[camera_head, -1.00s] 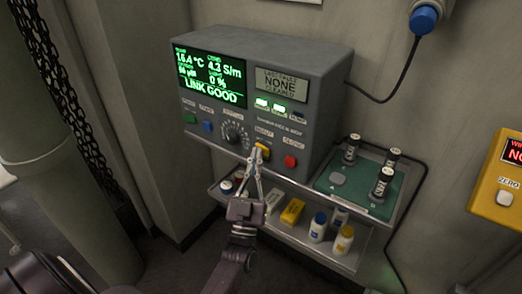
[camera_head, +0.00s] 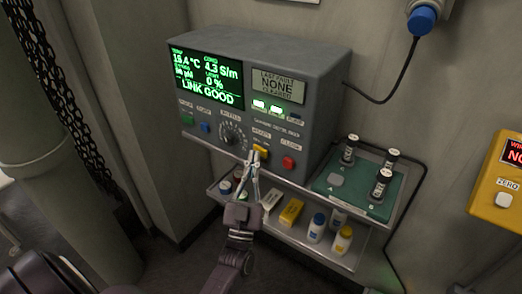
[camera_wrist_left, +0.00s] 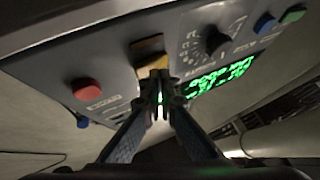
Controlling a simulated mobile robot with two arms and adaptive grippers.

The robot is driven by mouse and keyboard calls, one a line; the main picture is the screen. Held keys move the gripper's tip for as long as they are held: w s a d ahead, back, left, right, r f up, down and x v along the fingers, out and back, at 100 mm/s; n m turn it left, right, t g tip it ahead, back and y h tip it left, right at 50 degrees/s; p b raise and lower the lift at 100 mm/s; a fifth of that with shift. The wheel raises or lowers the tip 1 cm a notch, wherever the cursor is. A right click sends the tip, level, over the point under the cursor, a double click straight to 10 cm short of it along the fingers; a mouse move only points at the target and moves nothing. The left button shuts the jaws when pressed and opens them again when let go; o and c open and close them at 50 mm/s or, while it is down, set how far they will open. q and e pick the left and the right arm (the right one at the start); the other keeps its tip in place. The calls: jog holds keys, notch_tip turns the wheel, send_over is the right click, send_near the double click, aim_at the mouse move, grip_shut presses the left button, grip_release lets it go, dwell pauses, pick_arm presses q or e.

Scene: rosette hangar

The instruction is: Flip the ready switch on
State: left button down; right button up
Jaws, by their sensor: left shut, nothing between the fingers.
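The grey control box (camera_head: 325,62) stands on a wall shelf, its green screen (camera_head: 208,78) reading LINK GOOD. The yellow ready switch (camera_head: 260,149) is on its lower front, between the dial (camera_head: 232,134) and the red button (camera_head: 289,162). My left gripper (camera_head: 252,158) is shut and empty, its fingertips pointing up just at or below the switch. In the left wrist view the fingertips (camera_wrist_left: 158,80) overlap the lower part of the yellow switch (camera_wrist_left: 149,47); contact cannot be told. The switch's position is partly hidden. My right gripper is not in view.
A green mat (camera_head: 345,196) with several dark cylinders lies right of the box. A lower shelf (camera_head: 300,238) holds bottles and small boxes. A yellow unit (camera_head: 497,190) hangs on the right wall. A black cable (camera_head: 385,98) runs from the box.

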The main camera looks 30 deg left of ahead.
pick_arm(q)
jog(key=s, duration=0.2)
jog(key=s+a+p, duration=0.1)
jog(key=s, duration=0.1)
jog(key=shift+s+a, duration=0.1)
jog(key=shift+s, duration=0.15)
jog(key=shift+f, duration=0.1)
